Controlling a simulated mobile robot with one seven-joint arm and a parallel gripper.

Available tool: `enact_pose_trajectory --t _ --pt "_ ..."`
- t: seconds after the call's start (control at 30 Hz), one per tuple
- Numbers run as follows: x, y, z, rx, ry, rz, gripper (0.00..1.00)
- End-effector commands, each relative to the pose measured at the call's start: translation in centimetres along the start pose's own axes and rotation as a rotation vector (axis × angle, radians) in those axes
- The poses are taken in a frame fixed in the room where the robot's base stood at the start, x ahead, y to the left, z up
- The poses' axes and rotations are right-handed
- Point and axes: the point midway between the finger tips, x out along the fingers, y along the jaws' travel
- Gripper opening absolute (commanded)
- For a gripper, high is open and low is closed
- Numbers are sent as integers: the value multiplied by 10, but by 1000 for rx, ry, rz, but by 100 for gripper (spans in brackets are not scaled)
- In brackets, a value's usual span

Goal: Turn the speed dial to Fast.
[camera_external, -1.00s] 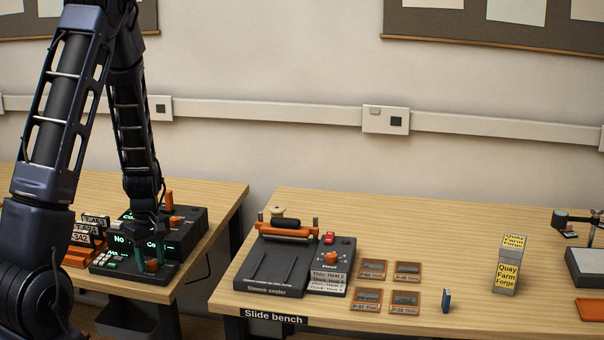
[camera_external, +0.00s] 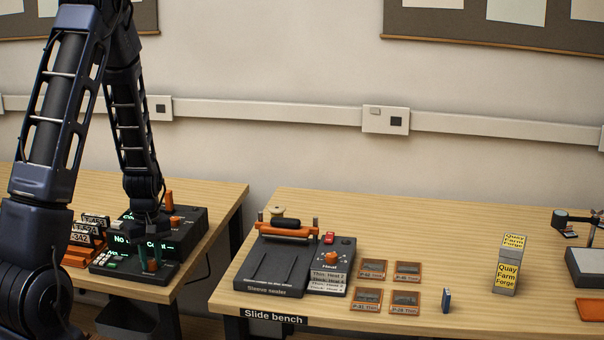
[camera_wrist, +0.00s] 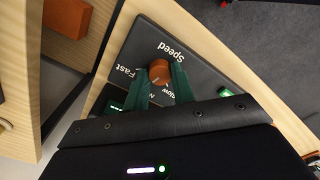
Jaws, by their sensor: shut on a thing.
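The orange speed dial (camera_wrist: 159,71) sits on a dark panel (camera_wrist: 170,35) lettered "Speed", with "Fast" to its left and a partly hidden "Slow" below right in the wrist view. My gripper (camera_wrist: 161,80) has its two green fingers on either side of the dial, shut on it. In the external view my gripper (camera_external: 150,265) points down at the front of the dark machine on the left table, and the dial (camera_external: 153,266) shows between the fingers. The dial's pointer direction is hard to make out.
The machine's green-lit display (camera_external: 128,240) is partly hidden by my arm. Orange holders with label cards (camera_external: 82,238) stand left of it. The slide bench (camera_external: 380,225) to the right holds a sleeve sealer (camera_external: 270,268), several slides and a yellow-labelled box (camera_external: 509,268).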

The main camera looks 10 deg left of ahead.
Motion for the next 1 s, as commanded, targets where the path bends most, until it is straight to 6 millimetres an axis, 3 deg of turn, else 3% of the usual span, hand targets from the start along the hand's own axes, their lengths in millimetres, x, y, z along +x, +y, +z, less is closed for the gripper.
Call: enact_pose_trajectory --t 0.53,1.0 --pt "0 1 0 484 10 1 2" --pt "0 0 0 681 15 1 2"
